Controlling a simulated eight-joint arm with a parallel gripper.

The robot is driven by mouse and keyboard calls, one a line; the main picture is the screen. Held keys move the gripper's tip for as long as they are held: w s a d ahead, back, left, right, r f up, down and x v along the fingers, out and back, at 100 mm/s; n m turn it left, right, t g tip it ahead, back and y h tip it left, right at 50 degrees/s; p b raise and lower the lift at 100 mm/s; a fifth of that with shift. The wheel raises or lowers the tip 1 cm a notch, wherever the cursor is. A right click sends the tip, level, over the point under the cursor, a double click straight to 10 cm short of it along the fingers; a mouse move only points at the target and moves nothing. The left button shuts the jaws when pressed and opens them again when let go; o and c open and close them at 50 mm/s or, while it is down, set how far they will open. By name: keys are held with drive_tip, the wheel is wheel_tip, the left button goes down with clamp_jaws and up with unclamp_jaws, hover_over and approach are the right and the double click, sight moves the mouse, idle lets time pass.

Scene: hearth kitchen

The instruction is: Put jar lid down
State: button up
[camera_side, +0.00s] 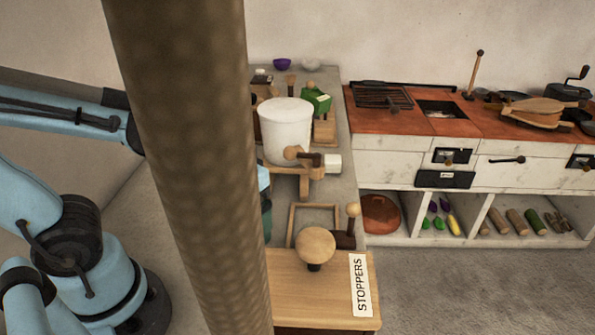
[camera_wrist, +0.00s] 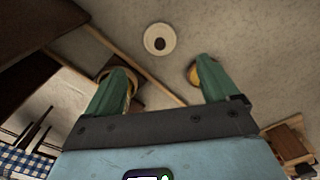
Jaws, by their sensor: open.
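In the wrist view, a pale round disc with a dark centre (camera_wrist: 160,40), which looks like the jar lid, lies on the grey counter beyond my fingertips. My gripper (camera_wrist: 160,68) is open, its two green fingers spread apart with nothing between them. The disc is apart from both fingers. Round amber shapes show at the fingertips, partly hidden by them; I cannot tell what they are. In the side view a thick brown post hides most of my gripper, and I cannot make out the disc. A large white crock (camera_side: 285,135) stands on the counter there.
The brown post (camera_side: 190,160) blocks much of the side view. A wooden box labelled STOPPERS (camera_side: 300,285) is at the counter's near end, beside a wooden frame (camera_side: 313,206). A green object (camera_side: 316,100) stands behind.

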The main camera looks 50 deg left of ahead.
drive_tip(key=w+a+r+m+t, duration=0.2)
drive_tip(key=w+a+r+t, duration=0.1)
drive_tip(key=w+t, duration=0.3)
drive_tip(key=shift+w+a+r+t, duration=0.15)
drive_tip(key=shift+a+r+t, duration=0.25)
drive_tip(key=shift+a+t, duration=0.2)
idle(1.1)
drive_tip(key=shift+o, duration=1.1)
drive_tip(key=shift+d+r, duration=0.1)
drive_tip(key=w+d+r+m+g, duration=0.4)
drive_tip(key=d+r+m+g, duration=0.3)
drive_tip(key=d+r+m, duration=0.35)
wheel_tip(320, 180, down, 9)
drive_tip(key=d+n, duration=0.1)
drive_tip(key=shift+d, duration=0.2)
drive_tip(key=shift+w+r, duration=0.1)
